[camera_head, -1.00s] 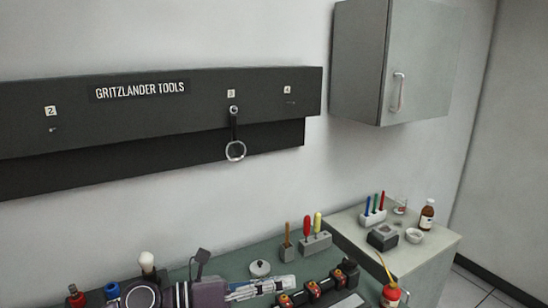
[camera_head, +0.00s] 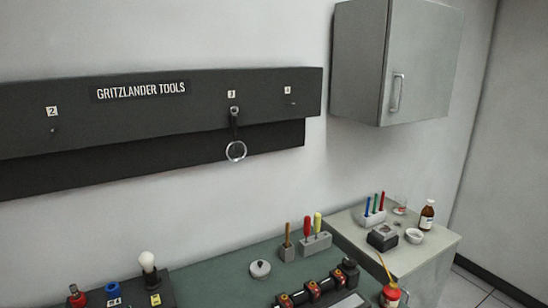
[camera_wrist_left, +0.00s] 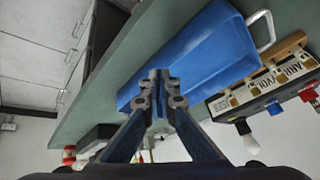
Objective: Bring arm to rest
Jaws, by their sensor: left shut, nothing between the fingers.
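My left gripper (camera_wrist_left: 157,88) shows in the left wrist view with its two fingertips together, shut and empty. Behind the fingers is a blue box-like object (camera_wrist_left: 205,50) on the green bench top (camera_wrist_left: 130,72). I cannot tell how far the fingertips are from it. Neither gripper shows in the head view, and my right gripper is in no view.
The green bench (camera_head: 215,275) below bears a tool block (camera_head: 315,244) and a round lid (camera_head: 260,269). A grey wall cabinet (camera_head: 415,70) hangs at right.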

